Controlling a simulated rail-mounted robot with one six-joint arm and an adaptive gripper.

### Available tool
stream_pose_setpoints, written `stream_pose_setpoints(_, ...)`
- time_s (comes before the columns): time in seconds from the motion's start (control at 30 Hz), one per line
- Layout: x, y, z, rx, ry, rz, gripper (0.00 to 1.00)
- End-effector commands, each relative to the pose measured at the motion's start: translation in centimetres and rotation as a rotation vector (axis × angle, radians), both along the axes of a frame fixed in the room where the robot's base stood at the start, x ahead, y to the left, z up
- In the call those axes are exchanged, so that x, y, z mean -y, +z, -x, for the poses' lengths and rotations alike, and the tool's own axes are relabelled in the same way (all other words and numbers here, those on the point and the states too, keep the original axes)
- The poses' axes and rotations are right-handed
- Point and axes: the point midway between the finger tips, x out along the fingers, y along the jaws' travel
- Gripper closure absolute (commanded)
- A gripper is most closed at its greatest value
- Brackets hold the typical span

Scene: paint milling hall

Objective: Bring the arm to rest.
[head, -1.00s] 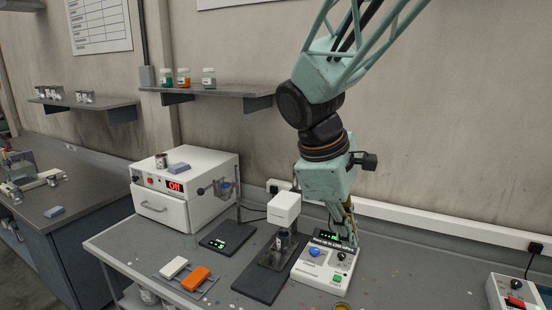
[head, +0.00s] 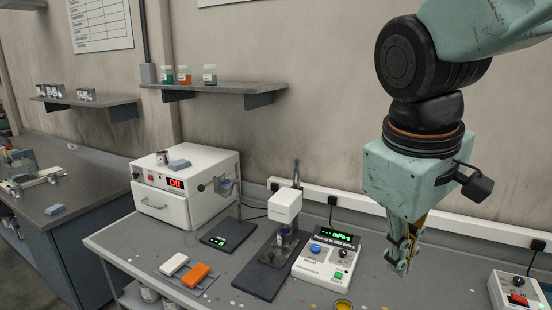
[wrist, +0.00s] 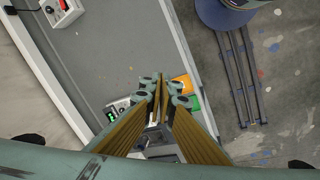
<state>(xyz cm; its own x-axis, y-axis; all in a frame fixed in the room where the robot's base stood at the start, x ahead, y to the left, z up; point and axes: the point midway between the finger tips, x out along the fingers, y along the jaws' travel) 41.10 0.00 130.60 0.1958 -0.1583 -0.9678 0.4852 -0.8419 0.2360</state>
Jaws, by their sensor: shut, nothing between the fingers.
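My gripper (head: 400,266) is shut and empty in the head view, pointing down. It hangs over the bench (head: 372,297) to the right of the white control box (head: 326,262), apart from it. The box has a green display, a blue knob and a green button. In the wrist view the closed fingers (wrist: 160,82) show above the bench. The upper arm runs out of the head view at the top right.
A stand with a white head (head: 285,206) is left of the control box. A white oven (head: 188,184) stands further back left. A box with a red switch (head: 516,294) is at the right. Bench between the boxes is mostly clear.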

Motion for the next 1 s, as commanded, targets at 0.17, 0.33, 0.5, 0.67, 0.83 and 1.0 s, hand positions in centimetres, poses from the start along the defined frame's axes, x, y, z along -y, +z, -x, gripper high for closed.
stream_pose_setpoints(0.17,0.4,0.2,2.6,0.033,-0.084,-0.047,1.0)
stream_pose_setpoints(0.33,0.6,0.3,4.9,0.062,-0.163,-0.093,1.0)
stream_pose_setpoints(0.5,0.7,0.2,7.2,0.091,-0.241,-0.139,1.0)
stream_pose_setpoints(0.67,0.6,0.1,9.2,0.119,-0.312,-0.183,1.0)
stream_pose_setpoints(0.83,0.4,-0.2,11.3,0.147,-0.386,-0.23,1.0)
stream_pose_setpoints(1.0,0.2,-0.5,12.9,0.169,-0.446,-0.268,1.0)
